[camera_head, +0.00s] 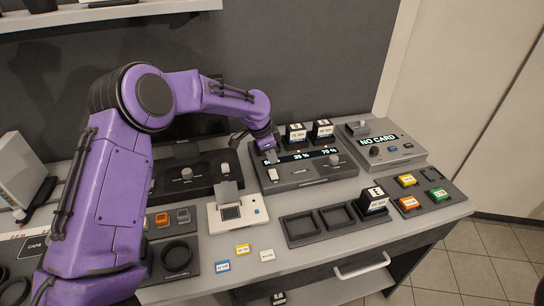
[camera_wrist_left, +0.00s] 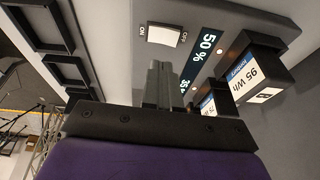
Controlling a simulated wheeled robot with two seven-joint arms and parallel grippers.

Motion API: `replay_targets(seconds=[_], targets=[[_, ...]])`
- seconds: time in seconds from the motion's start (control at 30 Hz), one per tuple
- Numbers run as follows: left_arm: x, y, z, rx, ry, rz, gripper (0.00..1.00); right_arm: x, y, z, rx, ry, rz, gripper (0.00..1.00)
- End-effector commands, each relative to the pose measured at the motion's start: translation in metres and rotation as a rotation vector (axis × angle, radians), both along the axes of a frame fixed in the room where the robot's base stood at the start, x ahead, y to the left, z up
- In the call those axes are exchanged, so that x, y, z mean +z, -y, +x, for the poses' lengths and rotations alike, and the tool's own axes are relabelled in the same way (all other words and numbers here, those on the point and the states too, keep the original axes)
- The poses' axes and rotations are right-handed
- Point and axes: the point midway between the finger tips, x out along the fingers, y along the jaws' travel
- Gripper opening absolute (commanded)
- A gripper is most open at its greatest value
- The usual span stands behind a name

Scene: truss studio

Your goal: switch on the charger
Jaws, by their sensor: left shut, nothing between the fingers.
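The charger (camera_head: 310,175) is a dark grey console at the middle of the desk, with a lit display (camera_head: 302,156) showing percentages and batteries along its back. In the left wrist view its white rocker switch (camera_wrist_left: 165,35) lies between the labels ON and OFF, beside the 50 % readout (camera_wrist_left: 207,42). I cannot tell which way the rocker is tipped. My left gripper (camera_head: 271,156) is over the charger's left part, shut and empty. In the left wrist view its fingertips (camera_wrist_left: 159,66) point at the switch, just short of it in the picture; contact cannot be told. My right gripper is not in view.
Batteries (camera_head: 295,133) (camera_head: 323,129) stand upright behind the display. A NO CARD console (camera_head: 384,149) is to the right. An empty two-well tray (camera_head: 302,229) and a standing battery (camera_head: 374,202) lie in front. A white device with a raised flap (camera_head: 238,213) is front left.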

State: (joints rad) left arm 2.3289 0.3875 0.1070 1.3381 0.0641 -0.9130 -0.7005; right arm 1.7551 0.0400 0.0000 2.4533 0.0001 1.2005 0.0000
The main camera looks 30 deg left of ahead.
Motion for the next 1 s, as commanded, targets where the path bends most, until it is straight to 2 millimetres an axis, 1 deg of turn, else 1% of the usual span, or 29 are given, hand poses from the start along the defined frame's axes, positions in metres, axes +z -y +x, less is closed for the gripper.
replay_targets(seconds=[0.03, 0.2, 0.3, 0.4, 0.57, 1.0], targets=[[0.006, -0.001, -0.003, 0.000, 0.009, 0.000, 0.00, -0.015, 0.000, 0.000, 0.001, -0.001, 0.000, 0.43], [0.044, -0.004, -0.017, 0.002, 0.007, -0.001, 0.00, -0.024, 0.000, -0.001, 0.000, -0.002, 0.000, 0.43], [0.060, -0.005, -0.023, 0.002, 0.005, -0.001, 0.00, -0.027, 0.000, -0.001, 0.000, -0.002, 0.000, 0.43], [0.072, -0.006, -0.027, 0.001, 0.004, 0.000, 0.00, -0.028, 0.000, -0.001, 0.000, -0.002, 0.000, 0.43], [0.078, -0.007, -0.030, 0.002, 0.002, -0.001, 0.00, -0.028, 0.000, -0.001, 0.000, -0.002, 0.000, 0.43], [0.078, -0.007, -0.030, 0.002, 0.001, -0.001, 0.00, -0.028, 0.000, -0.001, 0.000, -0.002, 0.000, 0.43]])
